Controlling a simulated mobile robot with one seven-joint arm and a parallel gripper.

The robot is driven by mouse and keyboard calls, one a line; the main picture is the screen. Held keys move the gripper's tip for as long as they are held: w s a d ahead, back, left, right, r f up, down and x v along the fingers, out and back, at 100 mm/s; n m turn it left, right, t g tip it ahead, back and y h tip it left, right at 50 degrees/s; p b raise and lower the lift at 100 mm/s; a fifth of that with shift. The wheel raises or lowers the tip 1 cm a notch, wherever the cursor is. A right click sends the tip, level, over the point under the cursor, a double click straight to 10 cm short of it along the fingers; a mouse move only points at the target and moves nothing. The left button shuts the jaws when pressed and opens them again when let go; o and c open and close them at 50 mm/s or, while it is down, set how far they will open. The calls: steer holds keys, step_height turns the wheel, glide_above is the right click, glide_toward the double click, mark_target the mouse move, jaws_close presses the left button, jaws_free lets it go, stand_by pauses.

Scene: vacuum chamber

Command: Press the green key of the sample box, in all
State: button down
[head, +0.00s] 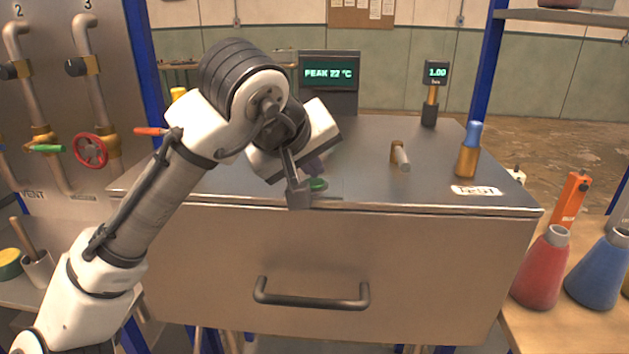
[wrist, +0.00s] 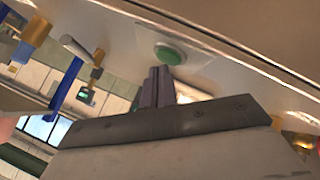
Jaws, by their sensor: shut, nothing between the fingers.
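The sample box appears to be the large steel box (head: 410,235) with a dark drawer handle on its front. Its green key (head: 317,184) is a round button on the top near the front edge, partly covered by my wrist parts in the head view. In the wrist view the green key (wrist: 168,54) sits in a pale round collar. My gripper (wrist: 159,72) is shut and empty, its fingertips close beside the key's collar. I cannot tell whether they touch it. In the head view my gripper (head: 314,167) is mostly hidden behind my wrist.
A smaller display (head: 436,73) reads 1.00. A brass fitting with a grey pin (head: 400,156) and a blue-topped brass post (head: 468,150) stand to the right. Red (head: 541,272) and blue (head: 598,272) flasks stand far right.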

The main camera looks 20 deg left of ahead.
mark_target(312, 185)
steer(key=shift+f+b, duration=0.3)
steer(key=shift+f, duration=0.15)
stand_by(0.3)
stand_by(0.3)
steer(key=shift+r+p, duration=0.8)
steer(key=shift+r, duration=0.05)
steer(key=shift+r, duration=0.15)
step_height(312, 185, up, 5)
steer(key=p, duration=0.4)
stand_by(0.5)
